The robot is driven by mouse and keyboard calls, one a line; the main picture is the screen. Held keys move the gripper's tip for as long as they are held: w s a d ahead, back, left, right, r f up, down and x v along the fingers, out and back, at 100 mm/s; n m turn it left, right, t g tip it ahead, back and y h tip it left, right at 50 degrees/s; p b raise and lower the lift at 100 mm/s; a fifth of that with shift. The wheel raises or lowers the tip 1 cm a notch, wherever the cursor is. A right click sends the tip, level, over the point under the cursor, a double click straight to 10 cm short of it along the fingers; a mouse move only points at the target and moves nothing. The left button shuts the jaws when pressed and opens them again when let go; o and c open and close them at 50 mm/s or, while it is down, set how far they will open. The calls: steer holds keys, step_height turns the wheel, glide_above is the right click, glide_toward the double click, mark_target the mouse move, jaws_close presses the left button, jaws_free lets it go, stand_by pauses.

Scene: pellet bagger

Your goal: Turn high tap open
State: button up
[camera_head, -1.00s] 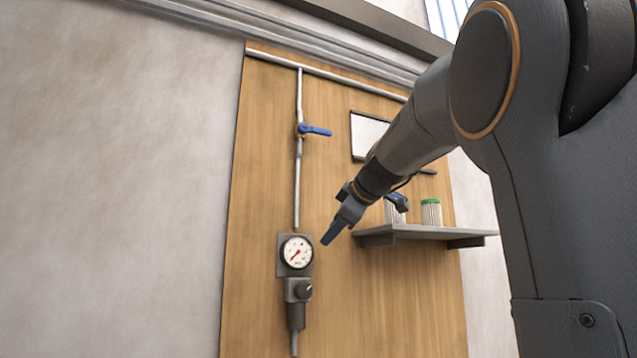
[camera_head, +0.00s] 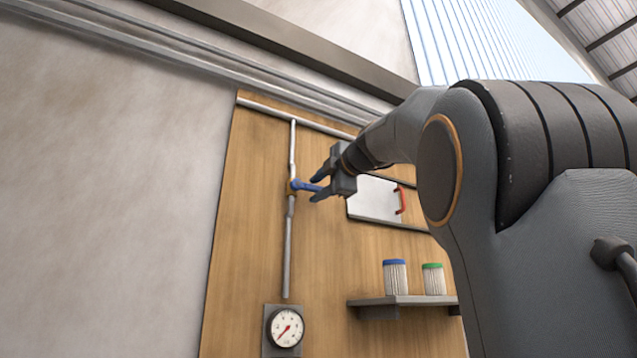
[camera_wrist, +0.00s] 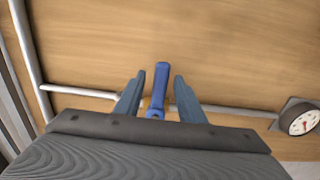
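The high tap has a blue lever handle (camera_head: 306,187) on a vertical grey pipe (camera_head: 289,235) on the wooden panel. The lever sticks out to the right, across the pipe. My gripper (camera_head: 318,187) is at the lever's free end, fingers pointing left toward the pipe. In the wrist view the blue lever (camera_wrist: 161,88) lies between the two fingers of my gripper (camera_wrist: 159,82), with a gap on each side. The gripper is open. The valve body is partly hidden behind the lever and gripper in the wrist view.
A white board with a red handle (camera_head: 375,198) is right of the gripper. A shelf (camera_head: 405,301) holds a blue-topped filter (camera_head: 396,277) and a green-topped filter (camera_head: 433,279).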

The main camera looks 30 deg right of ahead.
steer(key=shift+w, duration=0.65)
jaws_close()
steer(key=shift+f, duration=0.1)
